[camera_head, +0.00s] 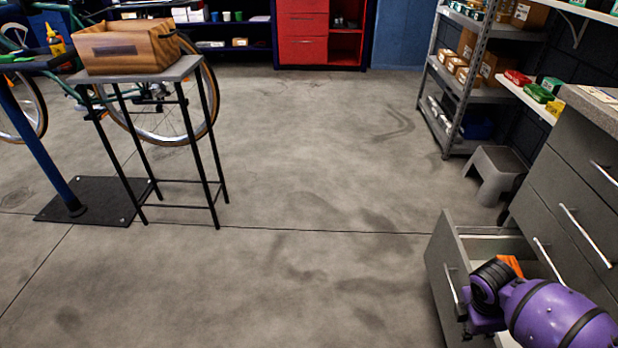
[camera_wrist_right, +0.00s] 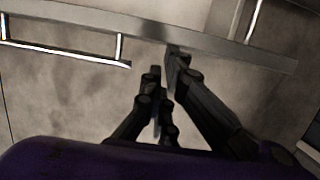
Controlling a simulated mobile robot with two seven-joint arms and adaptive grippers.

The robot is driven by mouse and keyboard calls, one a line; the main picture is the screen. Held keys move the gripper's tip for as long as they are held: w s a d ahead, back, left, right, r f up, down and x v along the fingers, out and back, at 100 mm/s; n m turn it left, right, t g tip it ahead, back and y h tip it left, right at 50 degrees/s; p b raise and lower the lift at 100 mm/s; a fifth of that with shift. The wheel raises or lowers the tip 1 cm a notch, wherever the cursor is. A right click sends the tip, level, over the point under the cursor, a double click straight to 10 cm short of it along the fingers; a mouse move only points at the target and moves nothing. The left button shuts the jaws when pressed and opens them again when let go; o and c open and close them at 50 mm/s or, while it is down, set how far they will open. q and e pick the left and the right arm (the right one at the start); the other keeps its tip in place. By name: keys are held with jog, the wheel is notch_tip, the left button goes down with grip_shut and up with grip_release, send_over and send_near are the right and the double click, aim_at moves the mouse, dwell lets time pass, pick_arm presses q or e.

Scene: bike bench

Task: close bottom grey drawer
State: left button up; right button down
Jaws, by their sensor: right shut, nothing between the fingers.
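The bottom grey drawer (camera_head: 447,270) is pulled out from the grey cabinet at the right of the head view. Its front panel stands away from the cabinet, with a bar handle on it. My right gripper (camera_head: 490,284) is at the drawer, and my purple arm hides part of the drawer and its inside. In the right wrist view the black fingers (camera_wrist_right: 164,66) are shut and empty. Their tips overlap the drawer's top edge (camera_wrist_right: 105,22); I cannot tell whether they touch it. The drawer's handle (camera_wrist_right: 65,53) lies left of them. My left gripper is not in view.
Upper drawers (camera_head: 570,185) of the cabinet are shut. A grey step stool (camera_head: 495,172) stands behind the open drawer, beside metal shelves (camera_head: 468,85). A small table (camera_head: 150,75) with a wooden crate (camera_head: 125,50) stands at the left. The middle floor is clear.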

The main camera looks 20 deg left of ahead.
jog(key=w+d+b, duration=0.2)
jog(key=w+d, duration=0.1)
jog(key=d, duration=0.6)
jog(key=w+d+b, duration=0.2)
jog(key=w+d, duration=0.1)
jog(key=d, duration=0.6)
jog(key=shift+d, duration=0.4)
